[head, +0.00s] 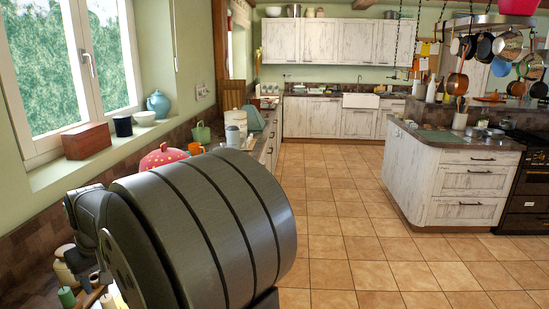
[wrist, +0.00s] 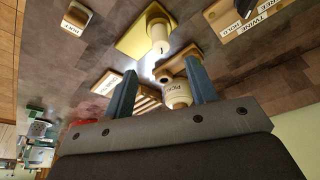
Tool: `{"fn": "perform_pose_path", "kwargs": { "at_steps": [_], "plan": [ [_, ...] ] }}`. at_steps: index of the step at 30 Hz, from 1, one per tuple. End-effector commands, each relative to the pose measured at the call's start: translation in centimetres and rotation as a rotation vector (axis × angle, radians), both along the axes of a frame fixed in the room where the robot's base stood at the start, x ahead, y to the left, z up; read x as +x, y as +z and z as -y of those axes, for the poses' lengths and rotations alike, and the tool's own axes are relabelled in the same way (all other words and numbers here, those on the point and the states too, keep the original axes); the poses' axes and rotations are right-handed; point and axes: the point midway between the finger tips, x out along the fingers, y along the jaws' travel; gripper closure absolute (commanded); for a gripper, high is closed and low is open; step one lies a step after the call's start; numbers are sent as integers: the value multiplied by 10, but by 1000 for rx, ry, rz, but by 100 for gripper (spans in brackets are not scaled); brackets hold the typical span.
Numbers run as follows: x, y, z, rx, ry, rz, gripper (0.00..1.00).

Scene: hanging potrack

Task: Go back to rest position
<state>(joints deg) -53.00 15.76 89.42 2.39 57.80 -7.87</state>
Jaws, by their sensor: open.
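My gripper (wrist: 160,66) shows in the wrist view, with its two blue-grey fingers spread apart and nothing held between them. It is over a dark brown tiled counter (wrist: 60,62). A cream labelled jar (wrist: 176,97) shows in the gap between the fingers, beyond them; I see no contact. In the head view my large dark arm link fills the lower middle, and the fingers cannot be made out there.
In the wrist view, a lit white candle (wrist: 160,38) stands on a yellow holder (wrist: 132,42), near labelled wooden boxes (wrist: 255,18). In the head view, a wooden box (head: 87,141) and teal teapot (head: 158,103) stand on the windowsill. The tiled floor (head: 335,215) is clear.

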Motion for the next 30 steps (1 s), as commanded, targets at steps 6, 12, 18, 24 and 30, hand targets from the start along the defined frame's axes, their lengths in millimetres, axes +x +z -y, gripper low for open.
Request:
{"fn": "perform_pose_path", "kwargs": {
  "at_steps": [6,12,18,24,30],
  "plan": [
    [6,-44,-11,-3,0,-3,48],
    [12,-82,-22,-2,0,-2,48],
    [16,-71,-27,6,1,5,48],
    [15,-37,-26,3,1,3,48],
    [15,-17,-26,3,0,2,48]
  ]
}}
